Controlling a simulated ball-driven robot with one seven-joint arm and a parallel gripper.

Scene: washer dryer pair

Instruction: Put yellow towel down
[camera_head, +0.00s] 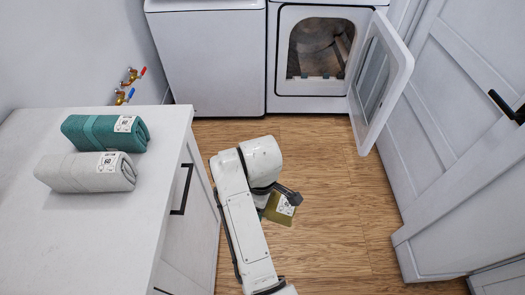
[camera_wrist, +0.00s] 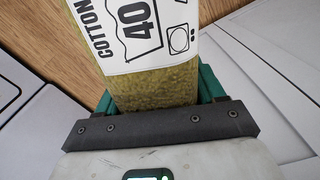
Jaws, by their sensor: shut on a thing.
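The yellow towel (camera_head: 278,209) is rolled or folded and carries a white label. My gripper (camera_head: 276,193) is shut on it and holds it in the open space right of the white counter. In the wrist view the towel (camera_wrist: 160,82) sits between the green-edged fingers of my gripper (camera_wrist: 158,98), and its label reads "COTTON 40". My wrist hides part of the towel in the head view. A teal towel (camera_head: 90,131) and a grey towel (camera_head: 75,174) lie rolled on the white counter (camera_head: 110,240) at the left.
The dryer (camera_head: 318,100) at the back has its door (camera_head: 380,80) swung open to the right. The closed washer (camera_head: 208,60) stands beside it. White doors line the right side. Wooden floor (camera_head: 335,200) is clear in the middle. The counter's near part is bare.

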